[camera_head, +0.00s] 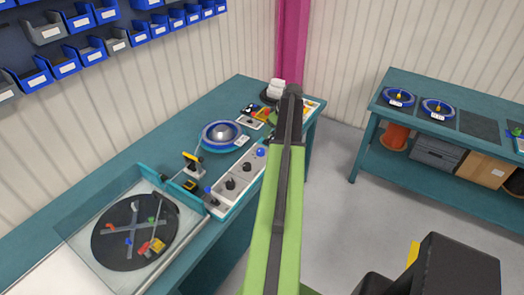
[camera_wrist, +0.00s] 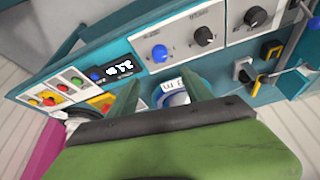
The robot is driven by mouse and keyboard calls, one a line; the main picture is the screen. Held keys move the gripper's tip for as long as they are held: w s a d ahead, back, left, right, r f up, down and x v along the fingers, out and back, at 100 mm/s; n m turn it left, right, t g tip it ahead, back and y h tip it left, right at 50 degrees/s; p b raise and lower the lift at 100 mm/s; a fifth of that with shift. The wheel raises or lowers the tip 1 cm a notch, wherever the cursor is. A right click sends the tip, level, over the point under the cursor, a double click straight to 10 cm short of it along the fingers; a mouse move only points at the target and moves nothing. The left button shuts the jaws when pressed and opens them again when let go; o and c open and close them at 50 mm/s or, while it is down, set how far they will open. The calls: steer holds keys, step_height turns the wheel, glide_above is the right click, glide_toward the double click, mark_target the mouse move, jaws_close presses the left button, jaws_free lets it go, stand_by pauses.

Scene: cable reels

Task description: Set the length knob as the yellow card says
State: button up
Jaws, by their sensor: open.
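A pale control panel (camera_head: 239,176) lies along the front of the teal bench. It carries two black knobs, (camera_head: 231,183) and (camera_head: 247,167), and a blue knob (camera_head: 261,152). In the wrist view the blue knob (camera_wrist: 159,53) and black knobs, (camera_wrist: 205,36) and (camera_wrist: 255,16), sit beyond my fingers; their lettering is too blurred to tell the length knob. My gripper (camera_wrist: 162,82) is open, with no knob between its fingers. Behind the gap shows a round blue and white thing with a white label (camera_wrist: 172,86), apparently marked "3 m". I cannot make out a yellow card.
A dark display (camera_wrist: 119,68) and coloured buttons (camera_wrist: 54,99) lie left of the blue knob. A blue-rimmed reel (camera_head: 222,134) and a covered turntable (camera_head: 134,233) are on the bench. Another bench (camera_head: 455,158) stands right, across open floor.

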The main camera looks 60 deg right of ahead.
mark_target(261, 150)
steer(key=b+x, duration=1.4)
steer(key=x, duration=0.2)
steer(key=shift+f, duration=0.25)
steer(key=shift+r, duration=0.1)
